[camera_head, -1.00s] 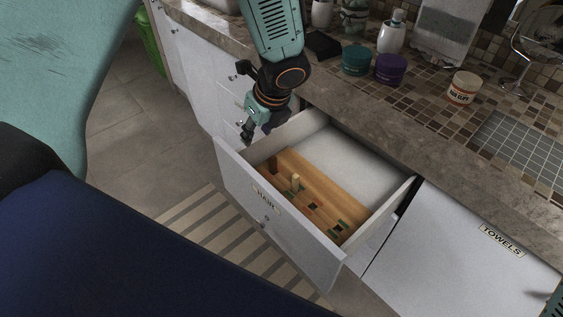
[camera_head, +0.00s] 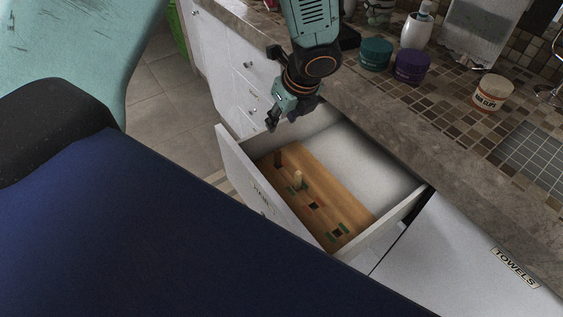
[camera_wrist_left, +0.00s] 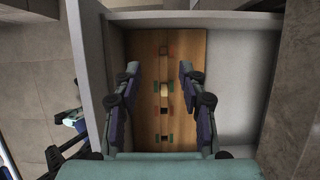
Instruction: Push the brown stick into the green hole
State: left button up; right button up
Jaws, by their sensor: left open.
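A wooden board (camera_head: 328,196) lies in the open drawer. Further along are a dark hole with reddish marks (camera_head: 313,205) and, near the board's near end, a dark hole flanked by green marks (camera_head: 337,233). My left gripper (camera_head: 283,119) is open and empty, above the drawer's far end; its fingers (camera_wrist_left: 159,73) spread over the board. My right gripper is out of view.
The drawer's front panel (camera_head: 240,170) and side walls surround the board. Beside the board the drawer floor (camera_head: 355,165) is bare. The stone counter edge (camera_head: 390,135) runs close by; jars (camera_head: 412,66) and a bottle stand on the counter.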

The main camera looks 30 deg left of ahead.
pick_arm(q)
jog(key=b, duration=0.7)
send_over(279, 152)
jog(key=s+d, duration=0.2)
notch_tip(279, 152, down, 8)
jog(key=shift+w+a+f+b, duration=0.1)
jog(key=shift+w+f+b, duration=0.15)
jog(key=shift+f+b, duration=0.25)
jog(key=b+x, duration=0.1)
jog(key=x, duration=0.2)
jog(key=shift+w+b, duration=0.15)
jog(key=shift+b, duration=0.2)
jog(key=b+x, duration=0.2)
jog(key=x, duration=0.1)
jog(key=shift+w+f, duration=0.15)
jog(key=shift+f, duration=0.05)
jog(key=shift+w+a+f, duration=0.15)
jog(key=shift+w+f, duration=0.05)
jog(key=shift+f, duration=0.2)
jog(key=shift+s+r, duration=0.1)
jog(key=shift+r, duration=0.05)
jog(key=shift+c, duration=1)
jog(key=c, duration=0.6)
jog(key=shift+c, duration=0.4)
